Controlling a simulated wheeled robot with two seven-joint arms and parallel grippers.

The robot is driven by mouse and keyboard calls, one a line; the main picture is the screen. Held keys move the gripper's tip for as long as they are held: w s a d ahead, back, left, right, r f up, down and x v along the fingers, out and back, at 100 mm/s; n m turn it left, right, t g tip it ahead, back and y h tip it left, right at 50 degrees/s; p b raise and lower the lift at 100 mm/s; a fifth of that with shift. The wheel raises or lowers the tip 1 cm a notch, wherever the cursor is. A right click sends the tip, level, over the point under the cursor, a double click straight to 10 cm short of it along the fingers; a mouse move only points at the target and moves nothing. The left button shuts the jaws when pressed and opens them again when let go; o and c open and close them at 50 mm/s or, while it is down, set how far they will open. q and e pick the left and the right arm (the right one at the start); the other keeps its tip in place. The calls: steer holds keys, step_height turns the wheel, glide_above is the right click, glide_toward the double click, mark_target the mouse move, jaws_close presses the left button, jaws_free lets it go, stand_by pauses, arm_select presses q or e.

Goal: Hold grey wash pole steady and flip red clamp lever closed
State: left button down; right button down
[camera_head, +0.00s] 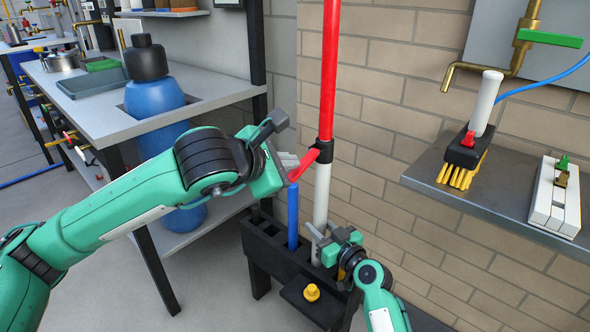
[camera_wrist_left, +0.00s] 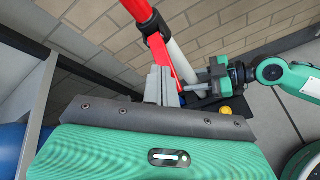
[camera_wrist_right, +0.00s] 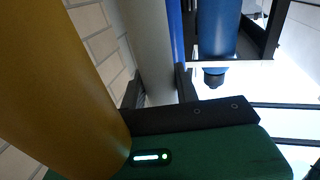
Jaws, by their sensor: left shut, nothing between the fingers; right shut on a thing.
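The wash pole stands upright, with a red upper tube (camera_head: 329,70) and a pale grey lower tube (camera_head: 321,195) joined at a black collar (camera_head: 325,150). The red clamp lever (camera_head: 303,166) sticks out from the collar, down and to the left, away from the pole. My left gripper (camera_head: 291,160) is shut and empty beside the lever; in the left wrist view its fingertips (camera_wrist_left: 161,80) overlap the lever (camera_wrist_left: 172,65), and contact is unclear. My right gripper (camera_head: 316,237) is shut on the grey tube low down, above the rack. The grey tube also shows in the right wrist view (camera_wrist_right: 150,45).
The pole stands in a black rack (camera_head: 262,238) with a blue pole (camera_head: 292,215) beside it. A yellow knob (camera_head: 312,292) sits at the rack's front. A brick wall is close behind. A bench with a blue bottle (camera_head: 155,105) is left; a brush shelf (camera_head: 490,195) is right.

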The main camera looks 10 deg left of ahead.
arm_select(q)
step_height(320, 180, down, 8)
steer(key=w+d, duration=0.1)
steer(key=w, duration=0.1)
steer(key=shift+d+f, duration=0.2)
steer(key=shift+d, duration=0.15)
stand_by(7.1)
